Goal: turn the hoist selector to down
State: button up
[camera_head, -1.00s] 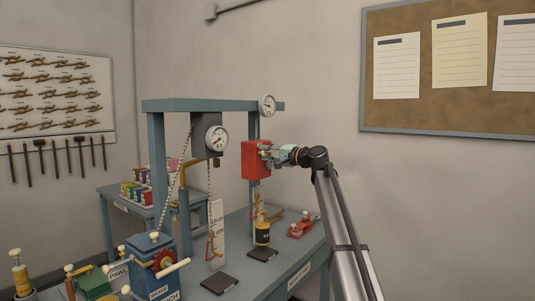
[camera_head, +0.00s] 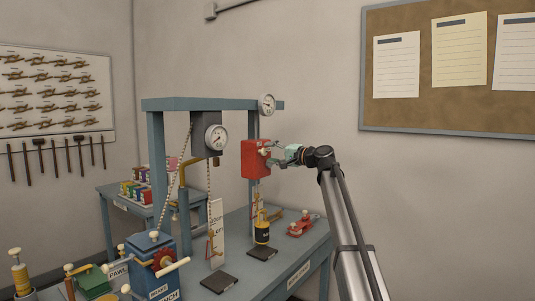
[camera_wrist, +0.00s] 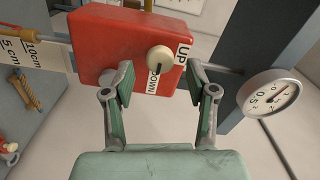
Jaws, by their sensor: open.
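The red hoist box (camera_head: 255,158) hangs on the right post of the blue frame; it also shows in the wrist view (camera_wrist: 105,42). Its cream selector knob (camera_wrist: 159,58) is on the front face, beside an UP label (camera_wrist: 183,51) and a DOWN label (camera_wrist: 153,80). In the head view my gripper (camera_head: 277,154) is just right of the box.
A round dial gauge (camera_wrist: 268,94) is right of my gripper in the wrist view. A second gauge (camera_head: 216,138) hangs on the frame. The blue winch (camera_head: 152,260) stands at the bench's front left. A yellow weight (camera_head: 262,232) stands below the box.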

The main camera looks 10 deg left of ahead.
jog(key=v, duration=0.9)
jog(key=shift+s+d, duration=0.15)
jog(key=shift+d, duration=0.1)
